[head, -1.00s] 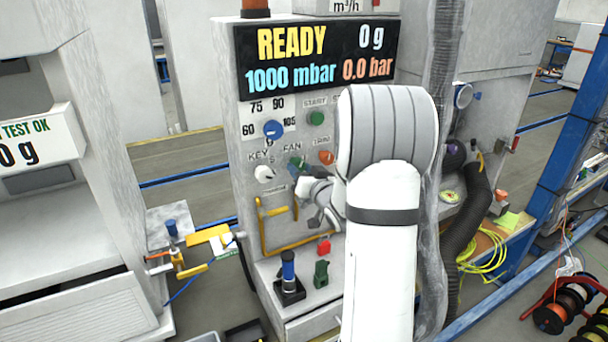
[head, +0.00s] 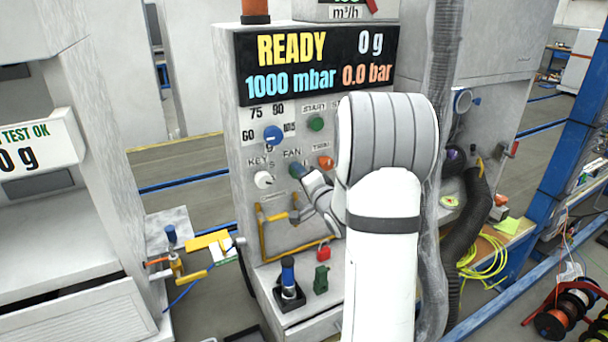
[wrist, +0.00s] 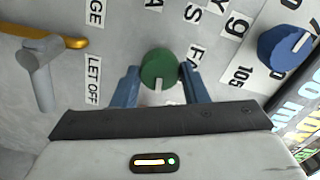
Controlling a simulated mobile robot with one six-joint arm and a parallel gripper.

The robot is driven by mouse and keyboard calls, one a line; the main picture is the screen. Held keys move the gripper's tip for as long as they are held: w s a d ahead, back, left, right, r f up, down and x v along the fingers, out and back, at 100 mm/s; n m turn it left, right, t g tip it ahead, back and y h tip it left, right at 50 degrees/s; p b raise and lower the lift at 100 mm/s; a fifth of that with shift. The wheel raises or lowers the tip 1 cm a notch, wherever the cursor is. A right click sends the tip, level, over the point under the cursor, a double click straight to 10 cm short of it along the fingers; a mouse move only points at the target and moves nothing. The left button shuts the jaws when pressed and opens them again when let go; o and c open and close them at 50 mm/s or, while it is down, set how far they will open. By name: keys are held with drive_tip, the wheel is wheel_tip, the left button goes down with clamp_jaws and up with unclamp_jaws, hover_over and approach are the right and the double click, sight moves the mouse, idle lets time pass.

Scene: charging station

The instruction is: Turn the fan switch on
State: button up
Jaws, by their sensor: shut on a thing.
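The fan switch is a round green knob (wrist: 160,68) with a white mark, on the grey panel beside a partly hidden label starting "FA" in the wrist view. Its white mark points down in that view, towards my palm. My gripper (wrist: 158,78) is shut on this knob, with one blue finger on each side. In the head view my gripper (head: 299,172) is at the panel just below the FAN label, and its finger and wrist mostly hide the switch.
A blue dial (head: 273,135) is above and left of the switch, a white key knob (head: 264,179) to its left. Green (head: 316,123) and orange (head: 326,162) knobs are to its right. A yellow pipe with a grey handle (wrist: 40,72) lies below it on the panel.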

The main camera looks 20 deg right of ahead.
drive_tip(key=shift+m, duration=1.1)
drive_tip(key=o, duration=1)
drive_tip(key=shift+c, duration=0.2)
drive_tip(key=s+b, duration=0.1)
drive_tip(key=s, duration=0.6)
drive_tip(key=shift+s+d, duration=0.15)
drive_tip(key=shift+s, duration=0.25)
